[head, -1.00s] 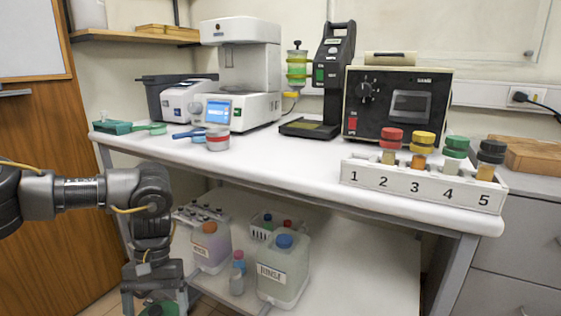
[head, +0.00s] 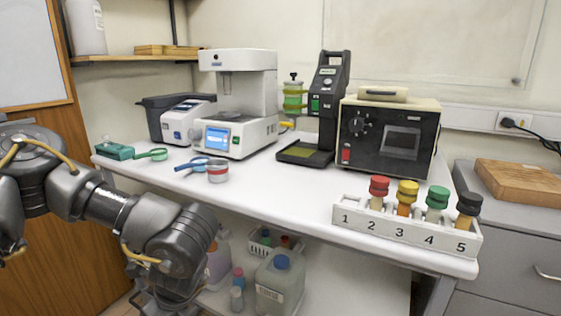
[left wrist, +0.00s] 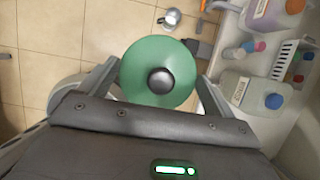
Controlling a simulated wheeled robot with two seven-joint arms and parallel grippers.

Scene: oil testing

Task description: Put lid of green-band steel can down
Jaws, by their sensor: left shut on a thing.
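The lid (left wrist: 152,58), a round green disc with a dark knob at its middle, sits between the fingers of my left gripper (left wrist: 160,75) in the left wrist view. The gripper is shut on it and holds it over the floor in that picture. In the head view my left arm hangs in front of the table's left part, and its gripper and the lid cannot be made out. I cannot pick out a steel can with a green band. My right gripper is not in view.
A rack (head: 400,232) with several colour-capped vials stands at the table's front right. Instruments line the back. Jugs, including one with a blue cap (head: 280,285), fill the lower shelf. The tabletop between the red-band can and the rack is clear.

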